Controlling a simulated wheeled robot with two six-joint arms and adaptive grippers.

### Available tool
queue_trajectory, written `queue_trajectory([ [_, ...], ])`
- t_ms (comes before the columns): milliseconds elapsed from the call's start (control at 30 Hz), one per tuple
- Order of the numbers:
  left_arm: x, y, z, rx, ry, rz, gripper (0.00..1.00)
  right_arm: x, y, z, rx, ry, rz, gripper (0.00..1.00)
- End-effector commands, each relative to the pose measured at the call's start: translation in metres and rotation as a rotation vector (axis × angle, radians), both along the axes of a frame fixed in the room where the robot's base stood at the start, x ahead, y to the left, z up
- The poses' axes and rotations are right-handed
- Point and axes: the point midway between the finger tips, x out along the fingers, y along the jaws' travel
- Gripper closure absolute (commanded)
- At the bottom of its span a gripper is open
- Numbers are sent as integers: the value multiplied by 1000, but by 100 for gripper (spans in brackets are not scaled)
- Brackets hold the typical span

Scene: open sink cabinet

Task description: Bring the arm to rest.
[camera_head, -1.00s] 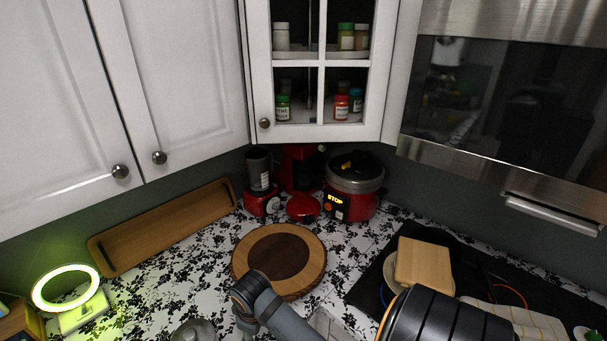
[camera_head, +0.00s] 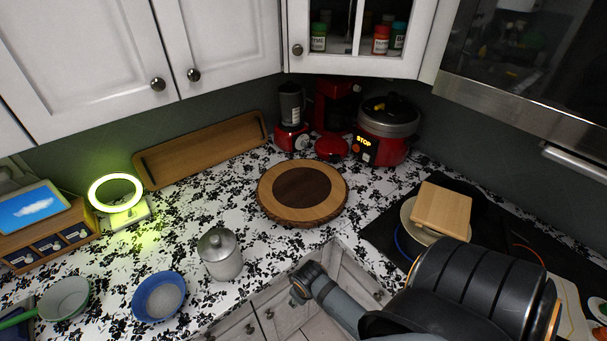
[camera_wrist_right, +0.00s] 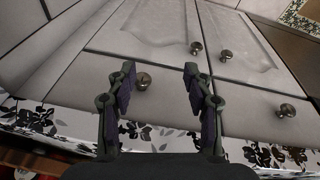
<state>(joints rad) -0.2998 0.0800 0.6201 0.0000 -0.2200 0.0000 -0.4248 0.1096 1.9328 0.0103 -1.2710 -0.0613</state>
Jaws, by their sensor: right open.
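My right arm comes in from the lower right in the head view, its end in front of the counter's front edge. My right gripper (camera_wrist_right: 159,68) shows in the wrist view with its two dark fingers spread apart and nothing between them. Closed white cabinet fronts (camera_wrist_right: 155,22) with round knobs (camera_wrist_right: 143,81) fill the wrist view beyond the fingers. One knob appears between the fingers, but I cannot tell how far off it is. Cabinet fronts below the counter (camera_head: 284,309) also show in the head view, partly behind my arm. My left gripper is not in view.
The patterned counter holds a round wooden board (camera_head: 330,215), a metal canister (camera_head: 220,258), a blue bowl (camera_head: 159,296), a lit ring lamp (camera_head: 116,176) and a red cooker (camera_head: 386,150). A wooden block (camera_head: 442,208) lies on a plate on the dark cooktop.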

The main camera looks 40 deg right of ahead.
Motion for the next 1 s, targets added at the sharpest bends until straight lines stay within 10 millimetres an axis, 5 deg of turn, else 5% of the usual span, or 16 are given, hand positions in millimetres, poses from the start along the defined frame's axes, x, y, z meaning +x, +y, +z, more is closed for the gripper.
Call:
queue_trajectory([
  [667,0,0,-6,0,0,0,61,-5,-3,-33,1,12,-7,48],
  [767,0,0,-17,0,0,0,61,-17,-7,-84,2,31,-18,48],
  [867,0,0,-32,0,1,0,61,-48,-13,-164,5,58,-35,48],
  [1000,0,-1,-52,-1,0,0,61,-116,-20,-265,10,93,-62,48],
])
